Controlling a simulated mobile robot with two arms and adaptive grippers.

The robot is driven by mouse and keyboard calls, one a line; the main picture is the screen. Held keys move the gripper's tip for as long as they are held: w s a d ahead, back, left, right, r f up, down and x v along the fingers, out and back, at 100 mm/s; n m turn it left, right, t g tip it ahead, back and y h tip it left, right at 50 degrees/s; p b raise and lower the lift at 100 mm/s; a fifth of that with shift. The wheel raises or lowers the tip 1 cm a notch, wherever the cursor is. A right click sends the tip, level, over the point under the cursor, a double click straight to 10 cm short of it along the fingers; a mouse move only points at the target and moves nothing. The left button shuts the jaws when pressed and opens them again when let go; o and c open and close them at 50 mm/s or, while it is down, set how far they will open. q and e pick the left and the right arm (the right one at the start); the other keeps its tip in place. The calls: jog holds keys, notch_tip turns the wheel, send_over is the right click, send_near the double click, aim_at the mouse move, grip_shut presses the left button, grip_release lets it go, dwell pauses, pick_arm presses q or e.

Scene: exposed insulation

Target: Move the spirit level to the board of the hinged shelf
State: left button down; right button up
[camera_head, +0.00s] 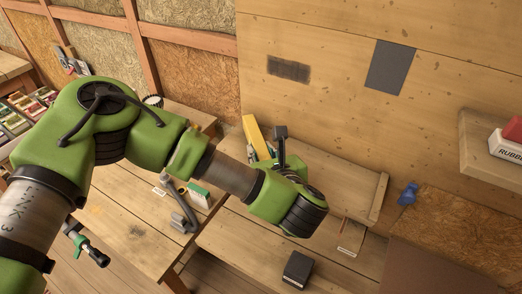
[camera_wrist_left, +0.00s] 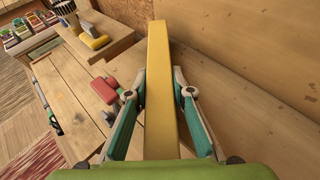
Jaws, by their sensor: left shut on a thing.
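The yellow spirit level (camera_wrist_left: 159,80) is a long bar held lengthwise between the two teal fingers of my left gripper (camera_wrist_left: 160,98) in the left wrist view. In the head view its yellow end (camera_head: 254,136) sticks up behind my left wrist, and the rest is hidden. My left gripper (camera_head: 265,152) is mostly covered by the wrist there. A raised wooden board (camera_head: 340,180) with an end strip lies against the wall, just right of the wrist; it looks like the hinged shelf's board. My wrist hides its left part. My right gripper is not in view.
A small dark box (camera_head: 297,270) and a label (camera_head: 350,240) are on the bench in front of the board. A grey-handled tool (camera_head: 180,208) lies on the left bench. A wall shelf (camera_head: 490,150) holds a red and white box at right.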

pick_arm(q)
jog(key=c, duration=1.8)
grip_release()
jog(key=shift+o, duration=0.2)
jog(key=b+v, duration=0.3)
jog(key=v, duration=0.4)
jog(key=shift+s+d+f, duration=0.1)
jog(key=shift+s+d, duration=0.05)
jog(key=shift+s, duration=0.15)
jog(key=v, duration=0.3)
jog(key=shift+r+b, duration=0.3)
jog(key=shift+b, duration=0.05)
jog(key=shift+s+r, duration=0.3)
jog(key=shift+s, duration=0.3)
